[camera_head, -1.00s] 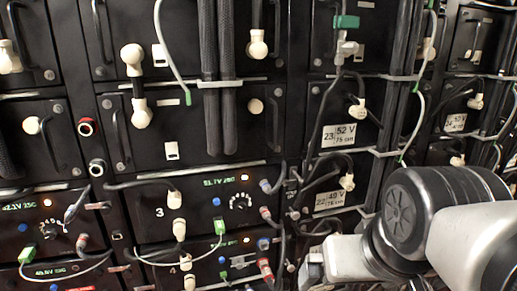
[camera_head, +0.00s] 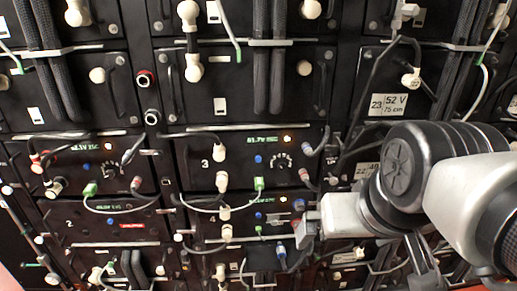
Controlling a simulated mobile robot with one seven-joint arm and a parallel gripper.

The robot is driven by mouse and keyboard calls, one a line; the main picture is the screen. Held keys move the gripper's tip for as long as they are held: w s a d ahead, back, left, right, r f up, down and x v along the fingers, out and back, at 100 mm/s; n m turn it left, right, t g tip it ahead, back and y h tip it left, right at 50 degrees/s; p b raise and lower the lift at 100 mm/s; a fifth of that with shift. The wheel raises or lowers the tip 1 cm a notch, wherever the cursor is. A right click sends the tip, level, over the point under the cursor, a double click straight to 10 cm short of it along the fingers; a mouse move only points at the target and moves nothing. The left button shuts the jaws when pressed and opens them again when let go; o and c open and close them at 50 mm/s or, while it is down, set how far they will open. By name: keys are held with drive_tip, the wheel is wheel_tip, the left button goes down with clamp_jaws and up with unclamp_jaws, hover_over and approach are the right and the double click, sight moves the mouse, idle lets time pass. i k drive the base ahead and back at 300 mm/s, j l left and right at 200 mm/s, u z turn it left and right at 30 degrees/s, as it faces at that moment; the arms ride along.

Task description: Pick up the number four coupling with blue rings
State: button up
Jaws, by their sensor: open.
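The unit numbered 4 (camera_head: 212,222) is low in the middle of the rack, below the unit numbered 3 (camera_head: 205,163). Blue-marked couplings show at its right side: one at its upper right corner (camera_head: 299,205) and one just below (camera_head: 281,251). They are small, and I cannot tell which one has the rings or bears the number four. My gripper (camera_head: 304,232) points left from the right, with its pale fingers in front of the right edge of unit 4. It is open, with nothing visible in it. Its white body hides part of the rack behind.
Black rack units fill the view. Loose grey and white cables, a green plug (camera_head: 90,189) and cream connectors (camera_head: 222,180) stick out around units 3 and 4. Thick braided cables (camera_head: 269,65) hang above. Cables run close to my gripper, leaving little free room.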

sight(280, 250)
drive_tip(key=i+j+z, duration=0.15)
drive_tip(key=j, duration=0.25)
drive_tip(key=i+j+z, duration=0.2)
drive_tip(key=j, duration=0.2)
drive_tip(key=i, duration=0.3)
drive_tip(key=k+l+z, duration=0.1)
drive_tip(key=l+z, duration=0.15)
drive_tip(key=l, duration=0.15)
drive_tip(key=k+l+z, duration=0.1)
drive_tip(key=l+z, duration=0.2)
